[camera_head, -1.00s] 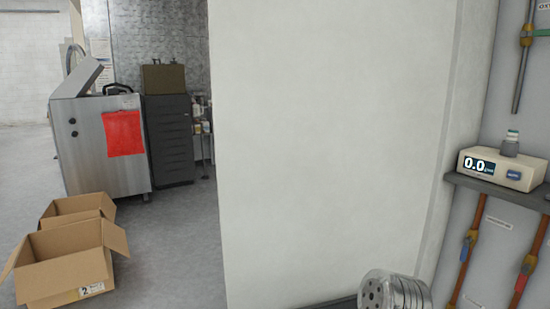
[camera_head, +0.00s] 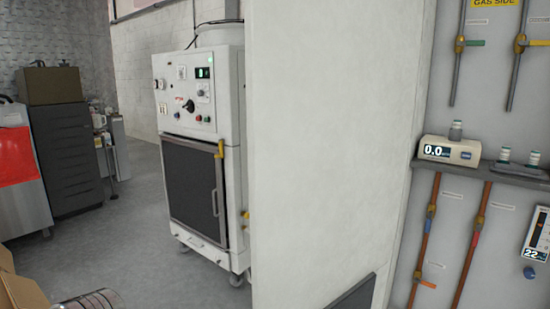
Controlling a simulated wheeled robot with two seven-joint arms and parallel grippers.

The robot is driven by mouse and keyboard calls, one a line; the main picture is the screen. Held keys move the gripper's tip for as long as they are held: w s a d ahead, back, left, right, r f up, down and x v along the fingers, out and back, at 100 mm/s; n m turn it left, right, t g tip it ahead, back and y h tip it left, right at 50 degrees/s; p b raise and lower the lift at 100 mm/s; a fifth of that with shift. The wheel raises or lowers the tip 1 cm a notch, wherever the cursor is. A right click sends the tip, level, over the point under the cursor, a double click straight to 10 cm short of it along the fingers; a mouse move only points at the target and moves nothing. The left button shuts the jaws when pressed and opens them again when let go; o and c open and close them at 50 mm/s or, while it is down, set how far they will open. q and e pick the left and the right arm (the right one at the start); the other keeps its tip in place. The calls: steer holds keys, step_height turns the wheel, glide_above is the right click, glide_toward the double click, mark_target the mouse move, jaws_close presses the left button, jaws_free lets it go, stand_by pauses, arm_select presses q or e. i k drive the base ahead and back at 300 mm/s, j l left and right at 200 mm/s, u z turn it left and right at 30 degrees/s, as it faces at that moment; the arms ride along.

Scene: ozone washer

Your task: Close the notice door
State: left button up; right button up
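I cannot tell for sure which thing is the notice door. A white wheeled machine (camera_head: 208,75) stands behind the edge of a pale wall. Its front has a dark-panelled door (camera_head: 192,183) with a long vertical handle and a yellow piece at its upper right corner. This door looks shut, but its right side is partly hard to make out. A tall pale wall or panel (camera_head: 325,140) fills the middle of the view and hides what is behind it. Neither of my grippers is in view.
A grey drawer cabinet (camera_head: 68,155) stands at left beside a steel unit with a red sheet (camera_head: 15,156). A cardboard box (camera_head: 20,290) is at lower left. At right, a shelf (camera_head: 500,174) carries a scale (camera_head: 450,151), among wall pipes. Grey floor (camera_head: 135,235) lies open at left.

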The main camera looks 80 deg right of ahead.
mark_target(331, 85)
steer(key=i+j+z, duration=0.1)
steer(key=i+z, duration=0.15)
steer(key=i, duration=0.2)
steer(key=i+j+z, duration=0.25)
steer(key=i, duration=0.2)
steer(key=i+z, duration=0.2)
steer(key=z, duration=0.3)
steer(key=i+z, duration=0.15)
steer(key=z, duration=0.35)
steer(key=i+j+z, duration=0.1)
steer(key=z, duration=0.4)
steer(key=i+j+z, duration=0.2)
steer(key=z, duration=0.3)
steer(key=i+j+z, duration=0.1)
steer(key=z, duration=0.35)
steer(key=i+j+z, duration=0.15)
steer(key=z, duration=0.3)
steer(key=i+j+z, duration=0.2)
steer(key=z, duration=0.25)
steer(key=i+j+z, duration=0.1)
steer(key=j+z, duration=0.15)
steer(key=z, duration=0.2)
steer(key=j+z, duration=0.25)
steer(key=z, duration=0.15)
steer(key=j+z, duration=0.15)
steer(key=k+j+z, duration=0.1)
steer(key=j, duration=0.3)
steer(key=i+l, duration=0.35)
